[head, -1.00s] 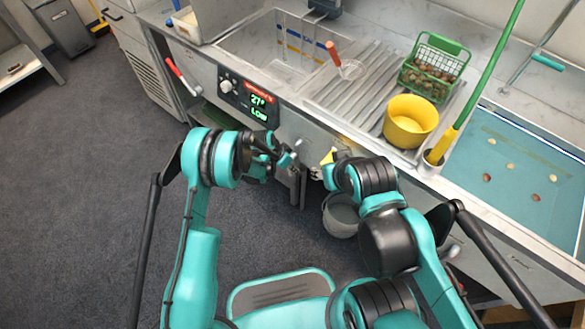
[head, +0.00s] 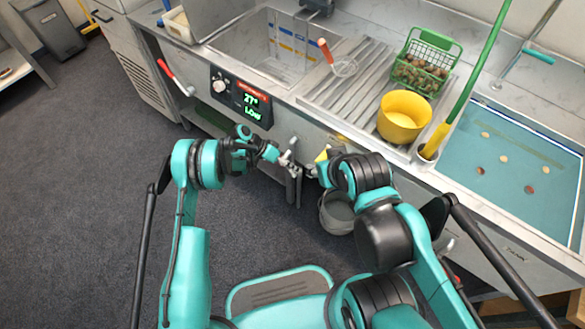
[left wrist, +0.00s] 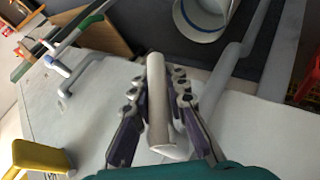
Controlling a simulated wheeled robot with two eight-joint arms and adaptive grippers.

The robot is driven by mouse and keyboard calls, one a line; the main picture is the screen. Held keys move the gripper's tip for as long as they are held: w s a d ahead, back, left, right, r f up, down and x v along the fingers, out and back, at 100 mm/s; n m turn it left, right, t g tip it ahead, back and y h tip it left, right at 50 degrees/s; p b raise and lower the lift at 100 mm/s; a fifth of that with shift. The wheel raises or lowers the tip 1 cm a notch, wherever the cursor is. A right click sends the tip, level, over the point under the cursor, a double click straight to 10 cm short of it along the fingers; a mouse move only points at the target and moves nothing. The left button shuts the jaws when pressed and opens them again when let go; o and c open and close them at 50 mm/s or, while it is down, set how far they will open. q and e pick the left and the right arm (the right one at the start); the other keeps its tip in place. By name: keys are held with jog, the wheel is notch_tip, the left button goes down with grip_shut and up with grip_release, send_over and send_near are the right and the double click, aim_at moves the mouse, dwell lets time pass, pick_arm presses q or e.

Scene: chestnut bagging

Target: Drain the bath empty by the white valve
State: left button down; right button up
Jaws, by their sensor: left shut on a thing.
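The bath (head: 262,48) is the steel basin at the upper left of the counter, with blue and yellow marks on its inner wall. My left gripper (head: 287,159) is at the cabinet front below the counter. In the left wrist view its two fingers (left wrist: 160,112) are shut on a pale bar, which I take for the white valve's handle (left wrist: 155,75). My right gripper (head: 313,172) is beside a yellow piece (head: 322,156) at the cabinet front; its fingers are mostly hidden by its arm.
A grey bucket (head: 337,212) stands below the cabinet front. The display (head: 250,100) reads 27° and LOW. A yellow pot (head: 402,116) and a green basket (head: 424,68) of chestnuts stand on the counter. A blue tank (head: 462,190) holds several chestnuts. The floor at left is clear.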

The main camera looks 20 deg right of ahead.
dwell(0.4)
pick_arm(q)
jog(key=c, duration=1.5)
grip_release()
jog(key=shift+o, duration=0.2)
jog(key=shift+r, duration=0.1)
jog(key=v, duration=1.2)
jog(key=shift+a, duration=0.1)
